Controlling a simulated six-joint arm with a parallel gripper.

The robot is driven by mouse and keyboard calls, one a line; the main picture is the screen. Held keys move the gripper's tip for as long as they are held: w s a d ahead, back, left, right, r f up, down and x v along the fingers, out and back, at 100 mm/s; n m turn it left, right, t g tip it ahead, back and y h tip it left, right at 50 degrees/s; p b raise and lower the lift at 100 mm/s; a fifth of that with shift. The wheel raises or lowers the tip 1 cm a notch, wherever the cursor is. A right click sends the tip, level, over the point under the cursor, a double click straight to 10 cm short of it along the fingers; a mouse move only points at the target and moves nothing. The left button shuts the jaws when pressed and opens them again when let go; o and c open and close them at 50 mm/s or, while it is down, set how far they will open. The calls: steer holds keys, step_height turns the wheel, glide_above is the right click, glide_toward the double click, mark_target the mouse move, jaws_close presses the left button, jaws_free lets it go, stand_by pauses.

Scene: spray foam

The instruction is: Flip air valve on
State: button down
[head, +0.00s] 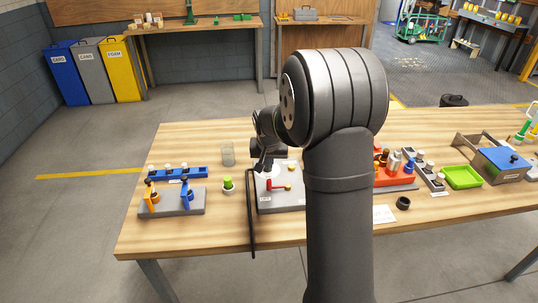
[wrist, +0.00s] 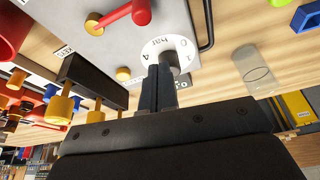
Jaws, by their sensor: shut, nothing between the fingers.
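The air valve's red lever (head: 275,186) sits on a grey panel (head: 282,206) on the table, left of my arm. In the wrist view the red lever (wrist: 118,18) lies at the top, across the grey panel (wrist: 70,22), near brass-coloured round fittings (wrist: 123,74). A white dial (wrist: 156,44) marked "bar" is beside it. My gripper (wrist: 158,72) is shut and empty, with its fingertips overlapping the dial in the wrist view and apart from the lever. Contact with the dial cannot be told. In the head view my gripper (head: 264,164) is small, over the panel's back part.
A grey stand with orange and blue tools (head: 172,207) is further left. My arm hides the table's middle.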

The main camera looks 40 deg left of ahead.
steer(key=shift+x, duration=1.05)
steer(key=shift+s+d+f, duration=0.1)
steer(key=shift+s+f, duration=0.05)
steer(key=shift+f, duration=0.05)
steer(key=shift+s+d+r, duration=0.1)
steer(key=shift+s+d, duration=0.35)
steer(key=shift+s, duration=0.2)
steer(key=shift+s+d, duration=0.55)
steer(key=shift+s, duration=0.2)
steer(key=shift+s+d, duration=0.1)
